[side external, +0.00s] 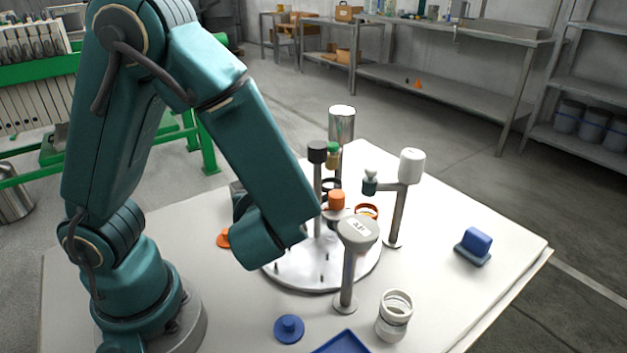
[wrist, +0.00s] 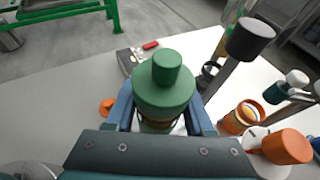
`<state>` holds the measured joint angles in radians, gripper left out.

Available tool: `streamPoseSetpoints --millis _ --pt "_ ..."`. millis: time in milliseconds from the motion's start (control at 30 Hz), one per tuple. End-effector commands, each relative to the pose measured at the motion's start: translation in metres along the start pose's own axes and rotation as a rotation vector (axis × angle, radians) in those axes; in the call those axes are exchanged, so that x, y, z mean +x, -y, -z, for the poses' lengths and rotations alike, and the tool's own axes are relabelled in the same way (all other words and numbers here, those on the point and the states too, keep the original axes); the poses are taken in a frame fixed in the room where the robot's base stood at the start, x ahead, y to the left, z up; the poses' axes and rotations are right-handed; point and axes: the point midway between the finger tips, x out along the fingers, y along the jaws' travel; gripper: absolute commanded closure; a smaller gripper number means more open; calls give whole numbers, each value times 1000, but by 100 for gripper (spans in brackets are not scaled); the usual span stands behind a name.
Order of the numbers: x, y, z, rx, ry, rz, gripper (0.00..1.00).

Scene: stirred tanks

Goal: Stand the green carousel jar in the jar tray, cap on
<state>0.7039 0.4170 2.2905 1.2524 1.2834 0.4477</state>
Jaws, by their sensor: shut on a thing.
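The green jar (wrist: 165,90), with its green knobbed cap on, sits upright between the two blue fingers of my gripper (wrist: 163,115) in the wrist view. My gripper is shut on it. The jar's lower body is mostly hidden below the cap, so I cannot tell whether its base touches anything. In the side view my own arm hides the gripper and jar. The white round carousel plate (side external: 315,275) with pegs lies right of my wrist. A blue tray (side external: 345,344), cut by the bottom edge, may be the jar tray; I cannot tell.
Posts with a black head (side external: 317,151), a white head (side external: 411,166) and a labelled grey head (side external: 358,230) rise around the carousel. An orange-capped item (side external: 337,200), white jar (side external: 395,318), blue lid (side external: 289,329) and blue block (side external: 476,242) stand nearby. The table's right side is mostly clear.

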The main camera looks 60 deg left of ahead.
Motion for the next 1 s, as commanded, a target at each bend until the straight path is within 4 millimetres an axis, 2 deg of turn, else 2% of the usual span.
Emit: streamPoseSetpoints --millis 267,633,1000 --pt "1 0 2 1 1 0 100" --pt "17 0 41 7 2 -2 100" --pt "26 0 62 5 1 -1 100"
